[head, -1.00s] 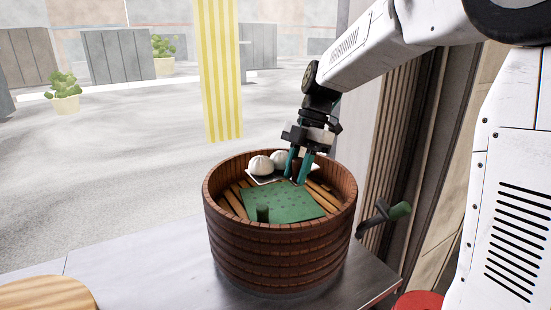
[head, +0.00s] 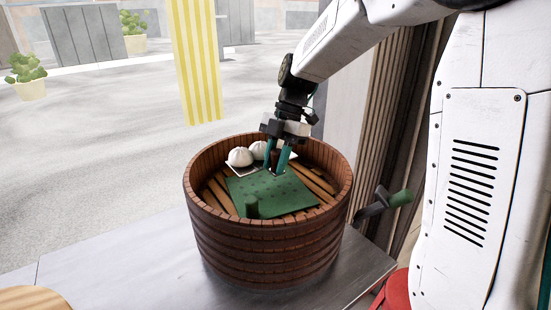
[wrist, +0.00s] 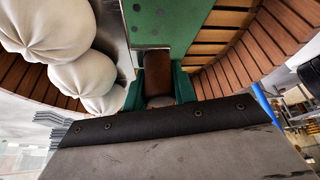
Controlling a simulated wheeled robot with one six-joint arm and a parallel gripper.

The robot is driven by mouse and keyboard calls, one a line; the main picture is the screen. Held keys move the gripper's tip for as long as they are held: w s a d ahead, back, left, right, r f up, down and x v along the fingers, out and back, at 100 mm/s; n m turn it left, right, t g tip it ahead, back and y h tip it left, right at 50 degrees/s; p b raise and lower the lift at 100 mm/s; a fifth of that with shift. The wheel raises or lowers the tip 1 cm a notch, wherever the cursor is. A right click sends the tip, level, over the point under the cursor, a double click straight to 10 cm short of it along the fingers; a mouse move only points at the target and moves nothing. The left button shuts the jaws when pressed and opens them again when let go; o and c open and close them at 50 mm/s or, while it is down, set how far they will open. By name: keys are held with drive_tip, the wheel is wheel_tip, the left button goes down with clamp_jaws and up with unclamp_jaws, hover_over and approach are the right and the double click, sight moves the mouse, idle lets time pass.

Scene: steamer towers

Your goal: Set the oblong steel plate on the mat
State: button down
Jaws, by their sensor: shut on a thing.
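The oblong steel plate (head: 233,169) carries white buns (head: 240,157) and sits inside the brown steamer basket, toward its back left. Its bright edge also shows in the wrist view (wrist: 126,48), along the border of the mat. The green mat (head: 270,192) with small holes lies on the basket's slats, in front of the plate. I cannot tell whether the plate overlaps or touches the mat. My gripper (head: 277,168) reaches down into the basket at the mat's back edge. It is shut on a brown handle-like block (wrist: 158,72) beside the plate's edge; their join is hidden.
The round steamer basket (head: 265,240) has a high wall around the mat and stands on a grey counter (head: 110,255). A yellow striped strip (head: 197,60) hangs behind.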

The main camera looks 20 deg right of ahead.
sight(272, 198)
drive_tip(key=shift+f, duration=2.75)
drive_tip(key=shift+f, duration=0.4)
drive_tip(key=c, duration=1.4)
unclamp_jaws()
drive_tip(key=shift+o, duration=0.2)
drive_tip(key=shift+s, duration=0.2)
drive_tip(key=shift+d+r, duration=0.1)
drive_tip(key=w+v, duration=0.1)
drive_tip(key=v, duration=0.5)
drive_tip(key=shift+w+a+r, duration=0.2)
